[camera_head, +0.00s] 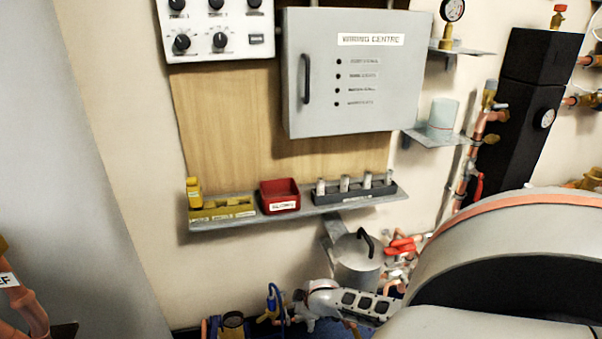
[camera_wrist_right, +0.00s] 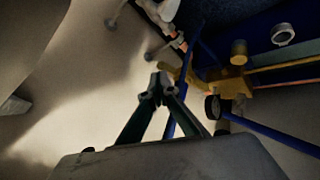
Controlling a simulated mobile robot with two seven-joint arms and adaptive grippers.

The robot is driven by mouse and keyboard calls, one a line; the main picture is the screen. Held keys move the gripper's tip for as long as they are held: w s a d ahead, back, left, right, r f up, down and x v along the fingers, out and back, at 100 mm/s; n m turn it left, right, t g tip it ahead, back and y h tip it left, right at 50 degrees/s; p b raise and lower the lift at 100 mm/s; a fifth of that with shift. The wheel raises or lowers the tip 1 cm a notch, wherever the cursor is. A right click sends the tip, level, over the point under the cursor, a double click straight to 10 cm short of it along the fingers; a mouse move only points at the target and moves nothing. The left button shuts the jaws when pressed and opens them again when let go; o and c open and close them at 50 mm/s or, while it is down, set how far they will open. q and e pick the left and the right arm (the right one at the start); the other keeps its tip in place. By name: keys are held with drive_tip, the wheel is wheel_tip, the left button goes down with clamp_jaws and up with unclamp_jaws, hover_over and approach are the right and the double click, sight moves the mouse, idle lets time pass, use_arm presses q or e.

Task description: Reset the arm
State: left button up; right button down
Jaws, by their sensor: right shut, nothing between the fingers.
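My right gripper (camera_wrist_right: 160,88) shows in the wrist view with its two dark fingers meeting at the tips. It is shut and empty, over a pale surface beside blue and copper-coloured pipes. In the head view, large pale links of my own fill the lower right, and the right gripper's fingertips cannot be made out clearly. My left gripper is not in view.
A shelf (camera_head: 300,213) holds a red bin (camera_head: 280,196), yellow holders (camera_head: 222,210) and a dark rack (camera_head: 355,193). Above is a grey wiring cabinet (camera_head: 355,75). A lidded metal pot (camera_head: 357,262) and pipework stand below. Blue pipes (camera_wrist_right: 270,131) run close to the right gripper.

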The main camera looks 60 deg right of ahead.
drive_tip(key=shift+v, duration=1.95)
